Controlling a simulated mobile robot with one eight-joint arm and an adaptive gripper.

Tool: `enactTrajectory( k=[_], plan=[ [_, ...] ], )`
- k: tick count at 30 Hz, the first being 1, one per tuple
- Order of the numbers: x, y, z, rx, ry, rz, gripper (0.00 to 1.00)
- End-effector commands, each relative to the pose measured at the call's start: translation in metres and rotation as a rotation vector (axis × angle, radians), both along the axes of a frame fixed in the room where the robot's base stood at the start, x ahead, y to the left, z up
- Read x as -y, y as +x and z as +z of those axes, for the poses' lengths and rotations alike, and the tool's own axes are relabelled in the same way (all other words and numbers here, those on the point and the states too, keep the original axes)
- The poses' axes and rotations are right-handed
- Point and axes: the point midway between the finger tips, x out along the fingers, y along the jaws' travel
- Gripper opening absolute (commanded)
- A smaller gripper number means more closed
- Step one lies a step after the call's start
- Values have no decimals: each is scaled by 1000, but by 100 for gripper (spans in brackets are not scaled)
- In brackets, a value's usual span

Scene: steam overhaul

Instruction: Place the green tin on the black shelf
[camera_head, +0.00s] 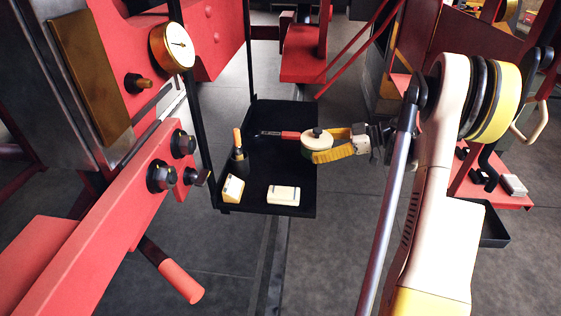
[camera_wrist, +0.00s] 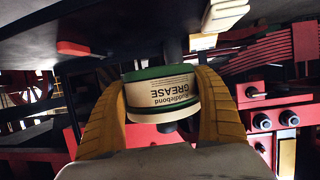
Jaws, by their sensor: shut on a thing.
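The black shelf (camera_head: 292,172) hangs at mid-picture in the head view. The tin appears over or beside the shelf's right edge. I cannot tell its gap from the shelf. The wrist view is upside down, with the dark shelf surface (camera_wrist: 130,22) at the top.
On the shelf are a dark bottle (camera_head: 239,163) with an orange top, a cream block (camera_head: 233,188), a white box (camera_head: 284,195) and a red-handled tool (camera_head: 290,135). Black posts hold the shelf's left side. Red machinery with a gauge (camera_head: 172,46) stands left.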

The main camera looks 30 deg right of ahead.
Motion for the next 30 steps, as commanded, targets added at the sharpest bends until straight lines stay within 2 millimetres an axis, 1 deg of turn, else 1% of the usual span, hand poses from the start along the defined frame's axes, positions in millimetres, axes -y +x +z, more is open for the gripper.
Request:
enactTrajectory(
  k=[1, 6, 9, 12, 17, 24, 30],
  plan=[
    [-13, 7, -12, 0, 1, 6, 36],
    [-49, 26, -36, 1, 1, 5, 36],
    [-64, 35, -46, 0, 1, 4, 36],
    [-74, 41, -52, 1, 1, 2, 36],
    [-78, 43, -58, 0, 1, 1, 36],
    [-78, 43, -93, 0, 1, 1, 36],
    [-78, 43, -93, 0, 1, 1, 36]
  ],
)
